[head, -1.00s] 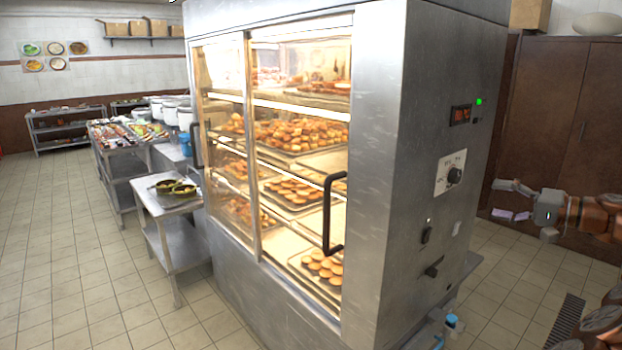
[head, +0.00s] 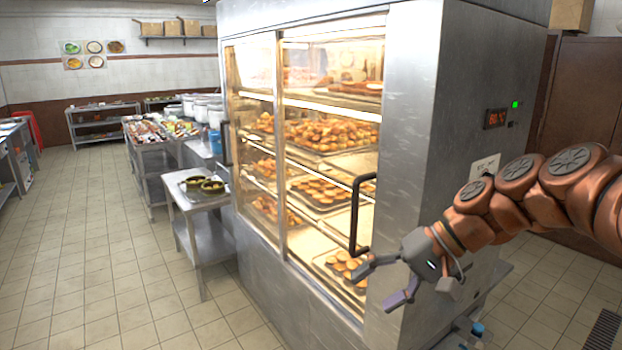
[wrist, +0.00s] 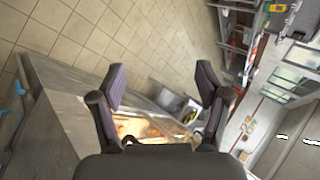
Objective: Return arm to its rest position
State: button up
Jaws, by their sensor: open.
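My gripper (head: 378,284) is in front of the right part of the warming cabinet in the head view, fingers spread and pointing left and down. My copper-coloured arm reaches in from the right edge. In the wrist view my gripper (wrist: 162,95) shows two dark fingers wide apart with nothing between them. The glass-fronted steel cabinet (head: 425,130) holds trays of baked goods. Its black door handle (head: 355,215) is just above and left of my gripper. I cannot tell whether the fingers touch the cabinet.
A small steel table (head: 188,207) with dark pans (head: 203,184) stands left of the cabinet. Behind it are a long table of food and several white stockpots (head: 205,110). The tiled floor (head: 85,240) on the left is clear. Brown cupboards (head: 580,100) stand at the right.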

jog(key=s+f+g+h, duration=0.1)
jog(key=s+f+h, duration=0.1)
jog(key=s+f, duration=0.3)
jog(key=s+f+g+h, duration=0.1)
jog(key=s+f+h, duration=0.1)
jog(key=s, duration=0.5)
jog(key=s+d+f+h, duration=0.2)
jog(key=s+d+f, duration=0.1)
jog(key=s, duration=0.4)
jog(key=s+d+f+h, duration=0.3)
jog(key=s+d+f, duration=0.1)
jog(key=s+f, duration=0.1)
jog(key=shift+s+n+g, duration=0.3)
jog(key=shift+s+n, duration=0.1)
jog(key=shift+s, duration=0.45)
